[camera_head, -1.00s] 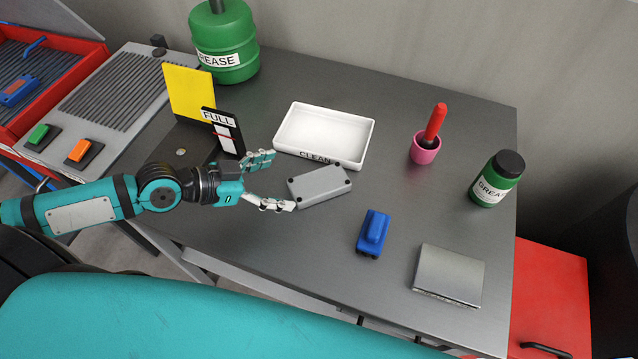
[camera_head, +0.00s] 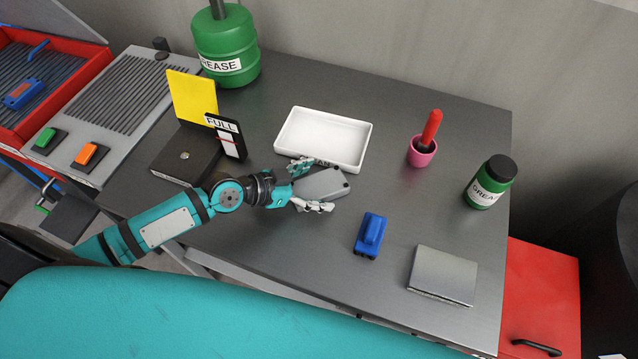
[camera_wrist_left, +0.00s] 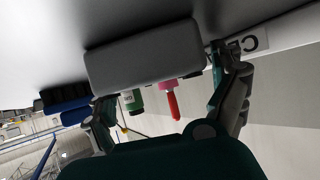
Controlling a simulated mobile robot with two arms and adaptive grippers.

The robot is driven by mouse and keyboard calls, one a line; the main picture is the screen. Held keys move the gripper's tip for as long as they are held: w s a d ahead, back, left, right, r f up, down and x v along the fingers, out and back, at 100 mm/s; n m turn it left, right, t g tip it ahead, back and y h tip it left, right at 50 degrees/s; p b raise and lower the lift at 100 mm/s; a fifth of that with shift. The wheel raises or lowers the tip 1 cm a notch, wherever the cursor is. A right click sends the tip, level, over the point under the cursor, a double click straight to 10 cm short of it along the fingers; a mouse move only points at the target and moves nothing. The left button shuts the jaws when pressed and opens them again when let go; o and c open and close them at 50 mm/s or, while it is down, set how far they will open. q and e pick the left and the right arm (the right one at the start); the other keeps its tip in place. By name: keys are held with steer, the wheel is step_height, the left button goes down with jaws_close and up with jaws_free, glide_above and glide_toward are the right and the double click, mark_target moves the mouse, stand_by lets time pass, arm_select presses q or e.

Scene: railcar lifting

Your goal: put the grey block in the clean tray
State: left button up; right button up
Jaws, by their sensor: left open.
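The grey block (camera_head: 323,183) lies on the dark table in front of the white tray marked CLEAN (camera_head: 345,141), which is empty. My left gripper (camera_head: 312,186) is open, with its fingers on either side of the block's left end. In the left wrist view the grey block (camera_wrist_left: 148,58) lies ahead between the two spread fingers (camera_wrist_left: 165,105). I cannot tell whether the fingers touch it. The gripper hides part of the tray's label. My right gripper is not in view.
A blue object (camera_head: 370,235) and a silver plate (camera_head: 443,275) lie toward the front. A pink cup (camera_head: 422,150) with a red-handled tool and a green grease bottle (camera_head: 489,182) stand right. A FULL sign (camera_head: 226,137) stands left of the tray. The table between tray and cup is clear.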

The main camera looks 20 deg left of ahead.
arm_select(q)
steer(key=c, duration=1.5)
steer(key=shift+r, duration=0.1)
steer(key=shift+c, duration=0.6)
